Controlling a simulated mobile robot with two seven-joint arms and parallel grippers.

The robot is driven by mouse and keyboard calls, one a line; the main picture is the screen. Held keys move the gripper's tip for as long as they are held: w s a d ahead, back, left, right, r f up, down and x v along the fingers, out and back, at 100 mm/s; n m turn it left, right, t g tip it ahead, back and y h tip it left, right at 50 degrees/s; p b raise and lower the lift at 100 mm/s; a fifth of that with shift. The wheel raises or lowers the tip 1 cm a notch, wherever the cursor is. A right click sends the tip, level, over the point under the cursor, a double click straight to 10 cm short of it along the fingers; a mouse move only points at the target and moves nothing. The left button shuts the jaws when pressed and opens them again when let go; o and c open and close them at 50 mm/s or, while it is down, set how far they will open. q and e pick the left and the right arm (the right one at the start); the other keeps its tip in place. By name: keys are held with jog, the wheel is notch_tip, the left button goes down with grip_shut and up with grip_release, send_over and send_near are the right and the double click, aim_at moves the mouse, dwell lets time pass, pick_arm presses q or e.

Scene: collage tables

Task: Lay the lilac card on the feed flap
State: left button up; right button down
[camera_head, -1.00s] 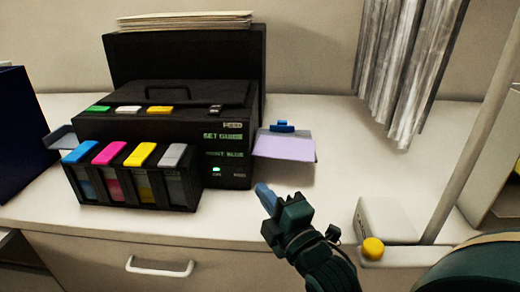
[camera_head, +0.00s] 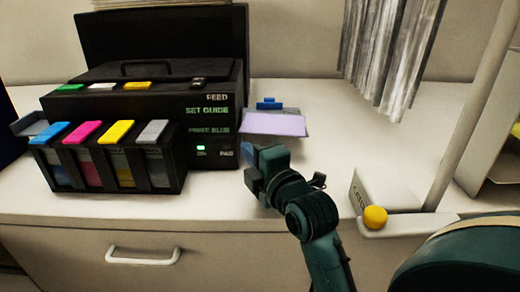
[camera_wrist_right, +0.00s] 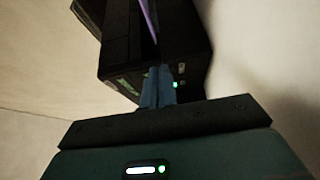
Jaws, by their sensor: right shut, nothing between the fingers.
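The lilac card (camera_head: 273,124) lies on the grey feed flap (camera_head: 289,111) at the right side of the black printer (camera_head: 150,95). The card covers most of the flap, and its front edge reaches past it. A blue guide (camera_head: 268,103) stands at the flap's back edge. My right gripper (camera_head: 248,153) is shut and empty, just in front of and below the card, apart from it as far as I can tell. In the right wrist view its closed fingers (camera_wrist_right: 158,86) point toward the printer, and the card (camera_wrist_right: 149,18) shows as a thin lilac strip. My left gripper is out of view.
An ink rack (camera_head: 110,160) with coloured lids stands before the printer. A white block (camera_head: 385,188) with a yellow knob (camera_head: 375,217) is at the right, near a pale post (camera_head: 478,105). Grey strips (camera_head: 390,50) hang at the back. The counter right of the flap (camera_head: 325,150) is clear.

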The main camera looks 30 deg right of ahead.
aim_at(259, 133)
jog(key=shift+w+r, duration=0.15)
jog(key=shift+w, duration=0.95)
jog(key=d, duration=0.3)
jog(key=shift+w+d, duration=0.2)
jog(key=shift+w, duration=0.1)
jog(key=shift+d, duration=0.3)
jog(key=shift+w+d+p, duration=0.2)
jog(key=shift+d+p, duration=0.35)
jog(key=shift+d, duration=0.1)
jog(key=shift+w, duration=0.1)
jog(key=shift+d, duration=0.1)
